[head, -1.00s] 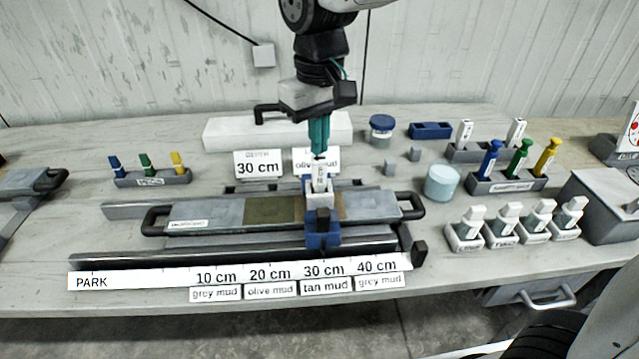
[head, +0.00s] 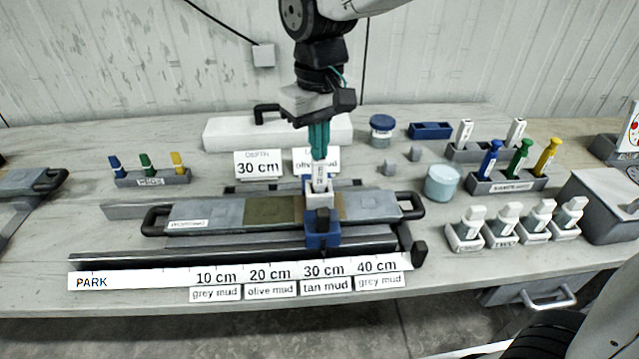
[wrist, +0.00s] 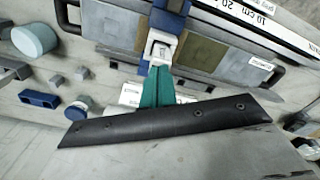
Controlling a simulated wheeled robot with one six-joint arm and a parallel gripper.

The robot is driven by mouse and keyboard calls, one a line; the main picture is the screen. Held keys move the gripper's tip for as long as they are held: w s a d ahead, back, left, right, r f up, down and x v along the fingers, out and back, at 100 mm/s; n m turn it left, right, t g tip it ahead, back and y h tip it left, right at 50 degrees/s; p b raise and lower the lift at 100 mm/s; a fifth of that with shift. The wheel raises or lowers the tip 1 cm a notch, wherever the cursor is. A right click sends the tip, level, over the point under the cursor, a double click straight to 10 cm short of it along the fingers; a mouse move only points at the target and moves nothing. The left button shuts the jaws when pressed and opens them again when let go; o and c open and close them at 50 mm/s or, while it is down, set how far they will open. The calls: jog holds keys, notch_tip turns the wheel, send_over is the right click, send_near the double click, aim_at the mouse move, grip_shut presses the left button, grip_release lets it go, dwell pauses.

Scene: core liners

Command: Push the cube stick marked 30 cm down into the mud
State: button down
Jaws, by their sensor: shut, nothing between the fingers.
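The white cube stick (head: 320,176) stands upright in the blue carriage (head: 322,236) over the core liner (head: 205,214), near the 30 cm mark of the scale. Its lower end is hidden in the carriage. My gripper (head: 319,156) is shut, with its teal fingers pointing down at the stick's top; nothing is between them. Whether the fingertips touch the top is too small to tell. In the wrist view the teal fingers (wrist: 158,72) reach the white stick head (wrist: 160,50) in front of the blue carriage.
The scale strip (head: 150,278) runs along the front, with tan mud at 30 cm. A sign reading 30 cm (head: 259,166) stands behind the liner. White sticks in holders (head: 465,230), a pale blue cylinder (head: 442,183) and coloured plungers (head: 519,160) are to the right.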

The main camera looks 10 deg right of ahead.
jog(key=shift+f, duration=0.9)
dwell(0.7)
jog(key=shift+r, duration=0.15)
jog(key=shift+r, duration=3.4)
jog(key=shift+s+f, duration=0.1)
jog(key=shift+f, duration=0.1)
jog(key=s+d+f+m, duration=0.1)
jog(key=s+d+m, duration=0.1)
jog(key=s+d, duration=0.7)
jog(key=s+d+f+m+t, duration=0.1)
jog(key=s+d+f+m, duration=0.1)
jog(key=s+d, duration=0.8)
jog(key=shift+s+d+f+m, duration=0.15)
jog(key=shift+d+f+m, duration=0.15)
jog(key=shift+d+m, duration=0.55)
